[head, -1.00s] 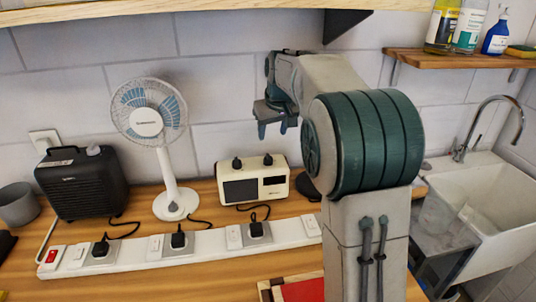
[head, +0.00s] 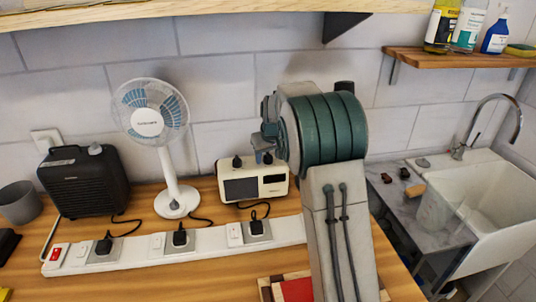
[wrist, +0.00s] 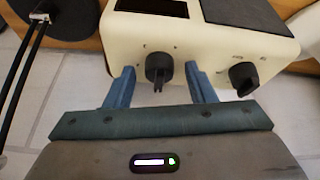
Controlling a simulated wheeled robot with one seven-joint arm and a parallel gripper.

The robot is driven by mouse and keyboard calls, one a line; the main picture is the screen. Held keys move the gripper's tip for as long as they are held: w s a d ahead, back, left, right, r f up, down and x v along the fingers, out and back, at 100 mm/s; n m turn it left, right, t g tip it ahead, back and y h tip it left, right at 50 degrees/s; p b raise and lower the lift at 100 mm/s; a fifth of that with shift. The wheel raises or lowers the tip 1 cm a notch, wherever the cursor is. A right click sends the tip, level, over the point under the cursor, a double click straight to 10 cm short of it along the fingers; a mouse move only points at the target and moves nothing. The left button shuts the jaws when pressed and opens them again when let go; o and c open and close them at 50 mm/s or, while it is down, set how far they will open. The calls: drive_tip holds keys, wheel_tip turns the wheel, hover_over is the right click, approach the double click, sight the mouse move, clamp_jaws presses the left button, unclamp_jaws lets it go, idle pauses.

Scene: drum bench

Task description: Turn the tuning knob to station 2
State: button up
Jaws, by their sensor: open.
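The cream radio (head: 227,173) stands on the wooden bench against the tiled wall, with two black knobs on top. It shows inverted in the wrist view (wrist: 110,40). One knob (wrist: 158,68) sits between the two blue fingers of my gripper (wrist: 160,72); small marks ring it, too small to read. The fingers are open on either side, with visible gaps to the knob. The other knob (wrist: 243,78) is to the right in the wrist view. In the head view my gripper (head: 263,156) is over the radio's right side, partly hiding the right knob.
A white fan (head: 170,185) and a dark heater (head: 82,180) stand left of the radio. A white power strip (head: 130,256) with plugs and cables runs in front. A sink (head: 500,200) is at the right, under a shelf (head: 470,60) with bottles.

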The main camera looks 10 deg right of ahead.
drive_tip(key=c, duration=1)
drive_tip(key=shift+a+m, duration=0.1)
drive_tip(key=shift+m, duration=0.3)
drive_tip(key=m+h, duration=0.1)
drive_tip(key=m, duration=0.1)
drive_tip(key=m+h, duration=0.1)
drive_tip(key=m, duration=0.2)
drive_tip(key=shift+w+a+m+g+h, duration=0.1)
drive_tip(key=shift+a+m+g+h, duration=0.05)
drive_tip(key=shift+m+g+h, duration=0.15)
drive_tip(key=m+h, duration=0.1)
drive_tip(key=m, duration=0.2)
drive_tip(key=shift+r+m+g, duration=0.1)
drive_tip(key=shift+m+g, duration=0.2)
drive_tip(key=shift+g, duration=0.1)
drive_tip(key=shift+w+a+m+g+h+p, duration=0.1)
drive_tip(key=shift+m+g+h+p, duration=0.15)
drive_tip(key=shift+m, duration=0.55)
drive_tip(key=shift+w+m+g+h+p, duration=0.15)
drive_tip(key=shift+m+g+p, duration=0.15)
drive_tip(key=shift+m, duration=0.5)
drive_tip(key=shift+s, duration=0.1)
